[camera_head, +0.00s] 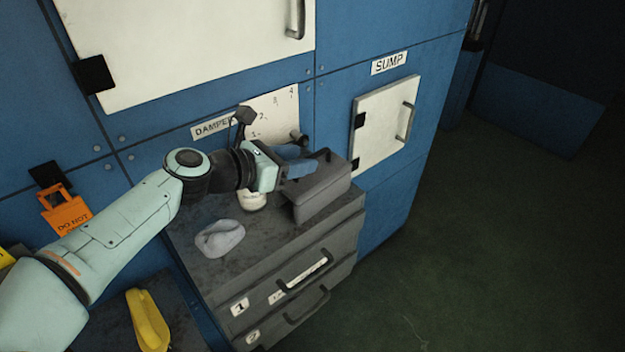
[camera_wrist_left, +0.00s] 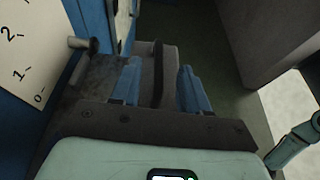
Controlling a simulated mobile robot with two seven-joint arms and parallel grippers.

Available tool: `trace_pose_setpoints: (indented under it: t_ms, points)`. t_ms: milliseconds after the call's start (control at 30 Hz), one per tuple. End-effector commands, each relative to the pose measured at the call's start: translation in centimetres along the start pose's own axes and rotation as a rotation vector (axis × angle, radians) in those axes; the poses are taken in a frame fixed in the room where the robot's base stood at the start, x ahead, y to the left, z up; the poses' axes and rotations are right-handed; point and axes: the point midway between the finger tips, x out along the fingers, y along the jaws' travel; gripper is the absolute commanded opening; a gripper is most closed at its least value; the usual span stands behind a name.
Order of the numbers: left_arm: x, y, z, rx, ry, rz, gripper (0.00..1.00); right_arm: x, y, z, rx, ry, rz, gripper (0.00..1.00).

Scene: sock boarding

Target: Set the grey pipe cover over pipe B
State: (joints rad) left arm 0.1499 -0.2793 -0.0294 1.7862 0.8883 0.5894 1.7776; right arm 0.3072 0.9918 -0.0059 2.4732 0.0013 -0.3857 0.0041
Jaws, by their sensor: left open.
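The grey pipe cover (camera_head: 318,190), a long dark grey hood with a bar handle on top, sits on the right end of the drawer cabinet's top. It also shows in the left wrist view (camera_wrist_left: 146,62). My left gripper (camera_head: 306,160) is at the cover's top. In the left wrist view its two blue fingers (camera_wrist_left: 159,78) are apart, one on each side of the dark handle, and not closed on it. The fingers partly hide the handle in the head view. I see no pipe marked B. My right gripper is not in view.
A light grey cloth-like lump (camera_head: 219,238) and a pale jar (camera_head: 252,200) stand left of the cover on the cabinet (camera_head: 290,250). Behind is a blue wall with a damper lever (camera_head: 296,137) and a SUMP door (camera_head: 385,122). The floor at right is clear.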

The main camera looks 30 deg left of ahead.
Motion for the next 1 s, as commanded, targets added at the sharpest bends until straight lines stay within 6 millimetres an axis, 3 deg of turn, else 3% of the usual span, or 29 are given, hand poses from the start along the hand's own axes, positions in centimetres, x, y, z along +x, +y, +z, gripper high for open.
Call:
trace_pose_setpoints:
  t_ms: [133,400,433,567,1000]
  points:
    - [1.9,0.0,0.0,-0.001,0.001,0.0,0.45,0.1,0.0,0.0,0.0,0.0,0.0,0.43]
    - [2.2,0.0,0.0,-0.001,0.0,0.0,0.45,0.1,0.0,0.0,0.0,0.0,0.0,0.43]
    - [2.2,0.0,0.0,-0.001,0.0,0.0,0.42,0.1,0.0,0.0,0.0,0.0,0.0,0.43]
    - [2.2,0.0,0.0,0.0,0.0,0.0,0.0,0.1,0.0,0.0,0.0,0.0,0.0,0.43]
    - [2.0,0.0,0.3,0.001,-0.001,0.001,0.0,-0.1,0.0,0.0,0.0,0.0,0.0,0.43]
